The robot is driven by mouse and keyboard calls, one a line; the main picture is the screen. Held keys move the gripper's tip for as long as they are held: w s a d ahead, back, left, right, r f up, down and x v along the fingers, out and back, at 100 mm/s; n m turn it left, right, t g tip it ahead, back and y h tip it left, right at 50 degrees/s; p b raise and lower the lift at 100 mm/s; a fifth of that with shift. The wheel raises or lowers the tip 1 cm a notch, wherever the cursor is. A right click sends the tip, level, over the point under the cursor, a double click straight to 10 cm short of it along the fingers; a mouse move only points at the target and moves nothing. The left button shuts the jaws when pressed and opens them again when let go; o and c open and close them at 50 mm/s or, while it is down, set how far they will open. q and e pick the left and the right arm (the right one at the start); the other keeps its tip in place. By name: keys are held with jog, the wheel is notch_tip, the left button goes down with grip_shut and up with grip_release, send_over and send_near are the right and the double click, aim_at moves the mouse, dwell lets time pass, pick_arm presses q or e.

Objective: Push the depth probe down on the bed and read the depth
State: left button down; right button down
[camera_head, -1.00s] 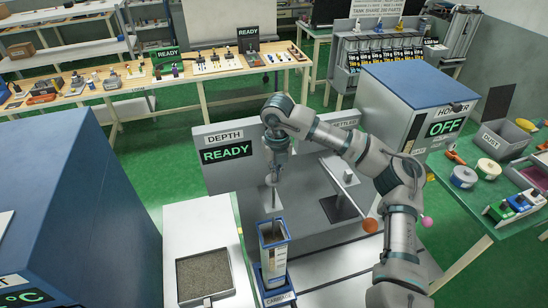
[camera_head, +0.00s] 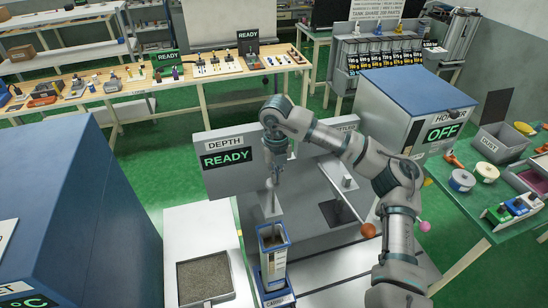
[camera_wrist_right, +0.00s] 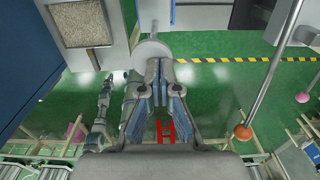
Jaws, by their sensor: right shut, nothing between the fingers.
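The depth station's panel (camera_head: 226,158) reads DEPTH, with READY in green on its display. My right gripper (camera_head: 275,181) points down in front of this panel, above and behind the column. In the right wrist view the right gripper (camera_wrist_right: 161,62) is shut and empty, and a pale round disc (camera_wrist_right: 152,48), which looks like the probe's head, is just beyond its fingertips. I cannot tell whether they touch. A clear column (camera_head: 272,238) in a blue frame stands upright on the carriage (camera_head: 277,300). The bed inside is hard to make out. My left gripper is not seen.
A square tray of grains (camera_head: 205,280) lies left of the column. A large blue cabinet (camera_head: 70,200) fills the left. The hopper cabinet (camera_head: 415,95) reads OFF at right. An orange ball knob (camera_head: 368,230) is near my right forearm.

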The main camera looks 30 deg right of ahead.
notch_tip(320, 180, up, 11)
jog(key=p, duration=0.7)
jog(key=shift+w, duration=0.2)
jog(key=shift+s+r, duration=0.1)
jog(key=shift+r, duration=0.05)
